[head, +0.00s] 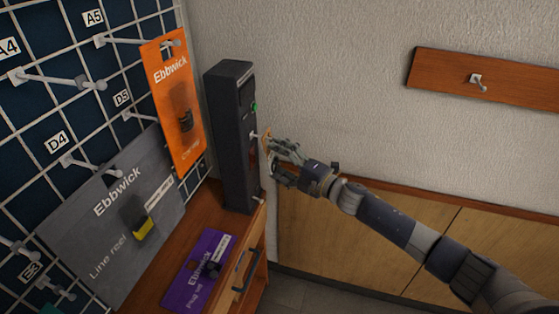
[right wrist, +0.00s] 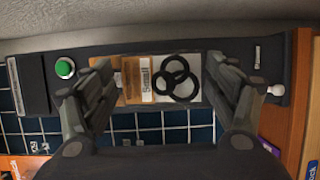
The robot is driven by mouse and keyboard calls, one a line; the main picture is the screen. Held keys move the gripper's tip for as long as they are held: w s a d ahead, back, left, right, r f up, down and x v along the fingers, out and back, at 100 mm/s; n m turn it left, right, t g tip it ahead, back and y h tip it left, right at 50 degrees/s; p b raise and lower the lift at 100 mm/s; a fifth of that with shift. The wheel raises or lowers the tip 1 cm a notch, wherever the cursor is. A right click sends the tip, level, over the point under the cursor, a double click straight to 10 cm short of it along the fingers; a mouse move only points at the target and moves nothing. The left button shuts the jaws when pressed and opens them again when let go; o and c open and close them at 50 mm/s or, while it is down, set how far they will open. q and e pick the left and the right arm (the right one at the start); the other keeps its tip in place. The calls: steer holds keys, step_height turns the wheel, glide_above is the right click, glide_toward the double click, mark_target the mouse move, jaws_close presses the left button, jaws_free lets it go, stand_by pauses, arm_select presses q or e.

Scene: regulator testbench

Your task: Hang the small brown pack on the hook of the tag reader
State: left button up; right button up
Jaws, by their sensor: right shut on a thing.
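The tag reader (head: 232,140) is a tall dark box standing upright on the wooden cabinet, with a green button on its front. A pale hook (head: 254,136) sticks out of its front below the button. My right gripper (head: 272,160) is in front of the reader, shut on the small brown pack (head: 267,140). In the right wrist view the pack (right wrist: 135,82) lies between the two fingers (right wrist: 160,90), gripped by its edges, with black rings showing through its clear part. I cannot tell whether the hook passes through the pack. My left gripper is not in view.
A wire grid (head: 75,112) on the left carries hooks, an orange pack (head: 170,90) and a large grey pack (head: 95,235). A purple pack (head: 190,275) lies on the cabinet top (head: 150,285). A wooden rail (head: 520,85) with a hook is on the wall.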

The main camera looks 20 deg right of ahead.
steer(key=o, duration=0.9)
steer(key=shift+o, duration=0.2)
